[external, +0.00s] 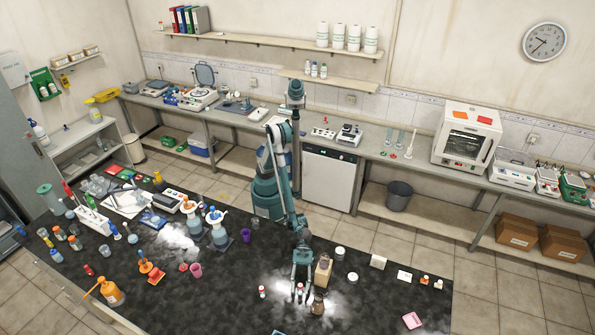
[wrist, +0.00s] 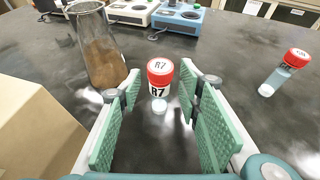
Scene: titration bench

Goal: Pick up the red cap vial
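A red cap vial (wrist: 159,82) with a white label reading R7 stands upright on the dark bench, ahead of and roughly centred between my fingertips in the wrist view. It also shows small in the external view (external: 300,289). My gripper (wrist: 160,115) is open, with green ribbed pads spread to either side and nothing visibly held. In the external view my gripper (external: 302,262) points down over the bench.
A flask of brown contents (wrist: 100,50) stands close by the left fingers. A cardboard-coloured box (wrist: 35,125) is at the near left. Two bench instruments (wrist: 182,18) stand at the back. Bare bench lies between the two vials.

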